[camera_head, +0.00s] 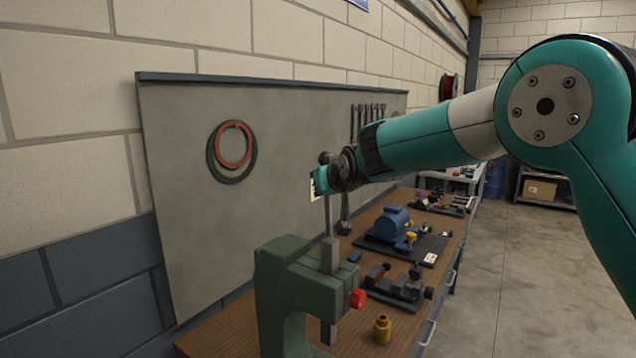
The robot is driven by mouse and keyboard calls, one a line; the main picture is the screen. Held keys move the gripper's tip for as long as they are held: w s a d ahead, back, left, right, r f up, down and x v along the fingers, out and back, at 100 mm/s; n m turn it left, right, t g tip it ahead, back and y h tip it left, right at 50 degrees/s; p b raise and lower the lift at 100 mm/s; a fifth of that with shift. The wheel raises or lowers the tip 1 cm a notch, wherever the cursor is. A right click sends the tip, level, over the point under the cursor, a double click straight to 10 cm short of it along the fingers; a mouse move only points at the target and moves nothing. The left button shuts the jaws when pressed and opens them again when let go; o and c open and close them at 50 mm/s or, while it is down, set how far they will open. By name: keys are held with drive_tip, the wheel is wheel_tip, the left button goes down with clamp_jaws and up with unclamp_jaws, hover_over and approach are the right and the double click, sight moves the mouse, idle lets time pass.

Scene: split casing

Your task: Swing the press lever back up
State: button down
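The green press (282,282) stands at the near end of the bench, with a grey square ram (330,256) through its head. A red knob (358,298) shows at the right of the head, low down. I cannot tell how it joins the lever, whose arm does not show clearly.
A brass weight-like part (382,329) stands right of the press. A dark vise-like fixture (398,291) and a blue motor (389,226) sit farther along the wooden bench (225,336). A grey board (185,170) with hoses and wrenches backs it. The floor at right is clear.

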drive_tip(key=shift+w+a+r, duration=0.1)
drive_tip(key=shift+w+a, duration=0.05)
drive_tip(key=shift+a, duration=0.05)
drive_tip(key=c, duration=1.1)
unclamp_jaws()
drive_tip(key=shift+s+d+b, duration=0.1)
drive_tip(key=shift+s+b, duration=0.25)
drive_tip(key=b+v, duration=0.7)
drive_tip(key=v, duration=0.9)
drive_tip(key=shift+s+d+r, duration=0.15)
drive_tip(key=shift+s+r, duration=0.05)
drive_tip(key=shift+r, duration=0.05)
